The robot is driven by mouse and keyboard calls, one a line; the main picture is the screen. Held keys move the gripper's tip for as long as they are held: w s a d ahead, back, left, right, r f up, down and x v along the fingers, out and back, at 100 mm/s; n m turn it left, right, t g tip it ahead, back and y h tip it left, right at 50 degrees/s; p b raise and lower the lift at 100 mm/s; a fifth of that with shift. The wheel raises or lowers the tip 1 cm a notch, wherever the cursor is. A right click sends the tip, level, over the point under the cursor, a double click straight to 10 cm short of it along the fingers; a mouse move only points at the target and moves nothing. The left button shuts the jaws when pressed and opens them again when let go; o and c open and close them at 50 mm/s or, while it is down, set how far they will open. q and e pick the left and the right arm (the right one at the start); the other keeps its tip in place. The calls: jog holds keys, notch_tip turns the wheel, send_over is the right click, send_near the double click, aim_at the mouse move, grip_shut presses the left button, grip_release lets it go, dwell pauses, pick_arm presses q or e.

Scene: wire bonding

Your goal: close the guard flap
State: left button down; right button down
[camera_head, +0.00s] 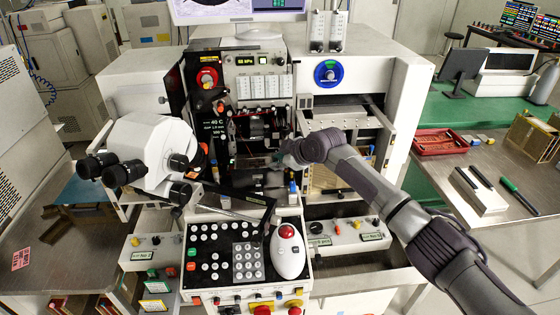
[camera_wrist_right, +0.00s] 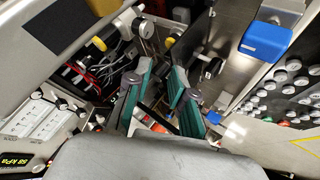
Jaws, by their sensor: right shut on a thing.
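My right arm comes in from the right in the head view, and its gripper (camera_head: 272,160) is at the front of the machine's central bay, small and partly hidden by dark parts. In the right wrist view the gripper (camera_wrist_right: 163,98) has two green-padded fingers, with a thin dark bar-like part between them. The fingers are shut on this part; I cannot tell for sure that it belongs to the guard flap. The outline of the flap is not clear among the dark parts of the bay. My left gripper is not in view.
The microscope head (camera_head: 150,145) stands left of the bay. The button console (camera_head: 225,255) with a white trackball unit (camera_head: 288,255) is below it. A blue-capped part (camera_wrist_right: 265,42) and red and black wires (camera_wrist_right: 88,75) are close to the gripper. A red tray (camera_head: 440,143) lies on the right bench.

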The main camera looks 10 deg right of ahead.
jog(key=shift+w+d+r, duration=0.1)
jog(key=shift+w+r, duration=0.2)
jog(key=shift+r, duration=0.15)
jog(key=c, duration=1.2)
grip_release()
jog(key=shift+c, duration=0.2)
jog(key=shift+o, duration=0.5)
jog(key=shift+w+f, duration=0.3)
jog(key=shift+s+a, duration=0.1)
jog(key=shift+a, duration=0.1)
jog(key=v, duration=1.2)
jog(key=shift+f, duration=0.15)
jog(key=shift+s, duration=0.1)
